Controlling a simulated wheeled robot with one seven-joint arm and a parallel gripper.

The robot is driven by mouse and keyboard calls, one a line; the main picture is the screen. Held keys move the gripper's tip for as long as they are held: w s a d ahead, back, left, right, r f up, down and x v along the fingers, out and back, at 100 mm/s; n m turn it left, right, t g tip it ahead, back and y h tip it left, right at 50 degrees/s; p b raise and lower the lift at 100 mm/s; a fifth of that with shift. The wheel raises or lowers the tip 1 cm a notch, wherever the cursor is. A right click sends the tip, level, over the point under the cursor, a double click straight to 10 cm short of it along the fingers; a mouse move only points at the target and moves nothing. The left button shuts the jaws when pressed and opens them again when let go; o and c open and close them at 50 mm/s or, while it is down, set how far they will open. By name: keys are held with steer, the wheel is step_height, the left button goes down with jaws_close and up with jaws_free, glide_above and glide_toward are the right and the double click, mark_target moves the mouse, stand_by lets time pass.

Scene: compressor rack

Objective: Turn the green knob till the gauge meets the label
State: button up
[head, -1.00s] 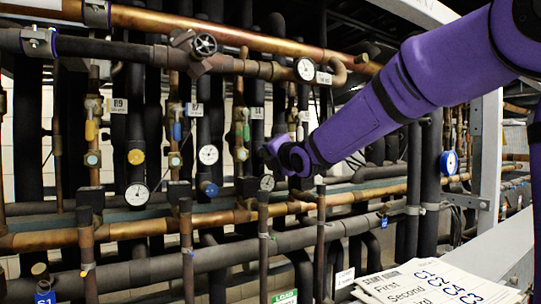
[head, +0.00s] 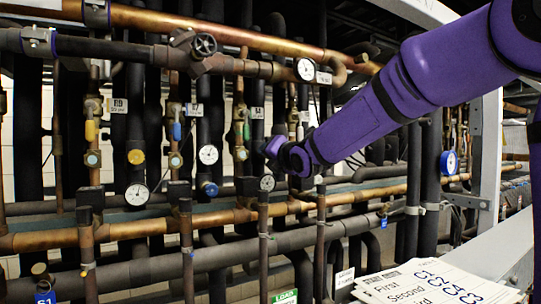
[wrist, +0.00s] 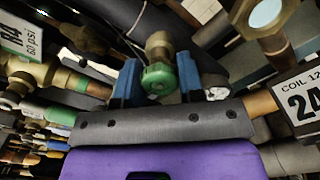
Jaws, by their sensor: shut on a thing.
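The green knob (wrist: 158,78) sits on a brass valve stem in the wrist view. My gripper (wrist: 158,85) is shut on it, with one blue finger on each side. In the head view my gripper (head: 276,150) is at the pipes right of the middle and hides the knob. A small round gauge (head: 267,183) shows just below my gripper; its needle is too small to read. A label (wrist: 20,36) reading R4, 60 psi is at the upper left of the wrist view. I cannot tell which gauge belongs to the knob.
Other gauges (head: 208,155) and copper and black pipes (head: 150,228) crowd around my gripper. A COIL 12 tag (wrist: 305,98) stands at the right of the wrist view. Printed sheets (head: 420,285) lie at the lower right. A grey post (head: 488,150) stands at right.

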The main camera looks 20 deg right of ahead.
steer(key=o, duration=0.9)
steer(key=shift+f, duration=0.1)
steer(key=shift+s, duration=0.15)
steer(key=s, duration=0.3)
steer(key=s+d, duration=0.1)
steer(key=s, duration=0.3)
steer(key=s+d, duration=0.1)
steer(key=s, duration=0.2)
steer(key=shift+s, duration=0.2)
steer(key=shift+d, duration=0.1)
steer(key=s+d+f+m+g+h, duration=0.1)
steer(key=s+f+m+g, duration=0.3)
steer(key=s+m, duration=0.5)
steer(key=s+d+f+m+g+h, duration=0.1)
steer(key=s+d+f+m+g, duration=0.1)
steer(key=s+f+m+g, duration=0.2)
steer(key=s+d+f+m+g+h, duration=0.1)
steer(key=s+f+m+g, duration=0.3)
steer(key=s+f+m, duration=0.5)
steer(key=shift+s+d+m, duration=0.15)
steer(key=shift+s+m, duration=1.65)
steer(key=shift+m, duration=0.2)
steer(key=shift+s+d+m, duration=0.1)
steer(key=shift+s+m, duration=1.7)
steer(key=shift+m, duration=0.2)
